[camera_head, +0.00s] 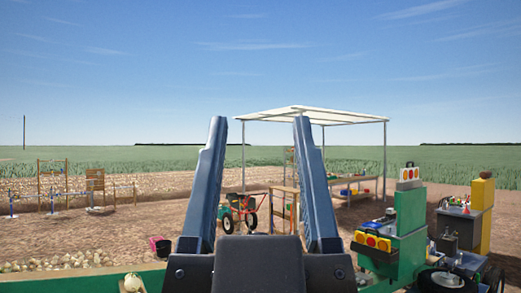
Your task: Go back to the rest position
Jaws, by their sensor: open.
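My gripper (260,135) fills the lower middle of the head view. Its two long dark blue fingers point up and stand wide apart, with nothing between them but the distant yard and sky. The gripper is open and empty. The dark gripper body (258,265) hides what lies directly below and behind it.
A green machine (408,225) with yellow and red controls stands close at right. A green edge (75,281) and onions (60,262) lie at lower left. Farther back are a white canopy (310,116) and a red cart (235,215).

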